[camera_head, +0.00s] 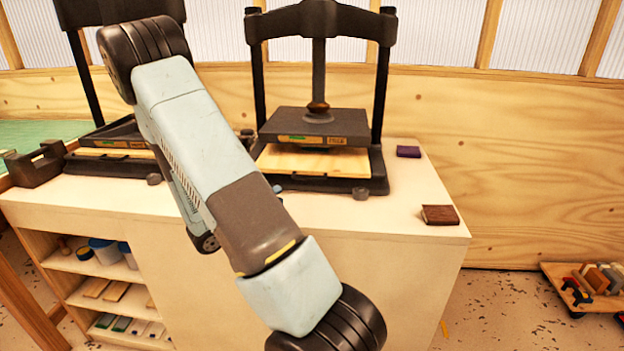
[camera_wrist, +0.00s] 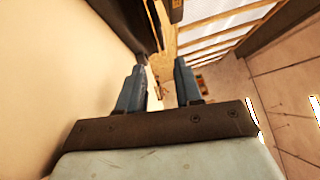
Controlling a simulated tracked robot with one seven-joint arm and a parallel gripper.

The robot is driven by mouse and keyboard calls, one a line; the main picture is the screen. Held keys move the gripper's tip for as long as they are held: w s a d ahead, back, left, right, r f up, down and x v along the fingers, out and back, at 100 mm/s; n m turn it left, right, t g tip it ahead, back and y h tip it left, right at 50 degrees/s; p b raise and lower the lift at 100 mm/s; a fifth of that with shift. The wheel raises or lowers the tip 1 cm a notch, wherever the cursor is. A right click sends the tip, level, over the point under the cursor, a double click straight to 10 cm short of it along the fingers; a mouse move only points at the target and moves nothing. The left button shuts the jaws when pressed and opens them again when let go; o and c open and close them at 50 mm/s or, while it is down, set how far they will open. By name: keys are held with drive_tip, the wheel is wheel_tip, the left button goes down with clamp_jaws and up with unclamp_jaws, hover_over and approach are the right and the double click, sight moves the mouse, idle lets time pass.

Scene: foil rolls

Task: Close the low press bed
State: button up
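Two dark presses stand on the counter. The middle press (camera_head: 318,128) has its heavy plate raised above a light wooden bed board (camera_head: 312,160), with a gap between them. The left press (camera_head: 118,138) is partly hidden by my arm; a light board (camera_head: 112,153) shows low in its frame. I cannot tell which one is the low press bed. In the wrist view, my gripper (camera_wrist: 157,85) is open, its two blue fingers apart with nothing between them. I cannot make out the gripper clearly in the head view, and no press is clearly recognisable between the fingers.
A purple book (camera_head: 408,151) and a brown book (camera_head: 440,215) lie on the counter (camera_head: 400,190) at the right. A dark bracket-like block (camera_head: 36,165) sits at its left end. Shelves below hold several items. A loaded low cart (camera_head: 585,288) stands on the floor at right.

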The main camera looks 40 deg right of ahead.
sight(310, 179)
drive_tip(key=d, duration=0.4)
drive_tip(key=d+r, duration=0.1)
drive_tip(key=d, duration=0.4)
drive_tip(key=s+d, duration=0.1)
drive_tip(key=d, duration=0.3)
drive_tip(key=shift+s+d+r, duration=0.1)
drive_tip(key=shift+d+r, duration=0.05)
drive_tip(key=shift+r, duration=0.25)
drive_tip(key=shift+c, duration=0.5)
clamp_jaws()
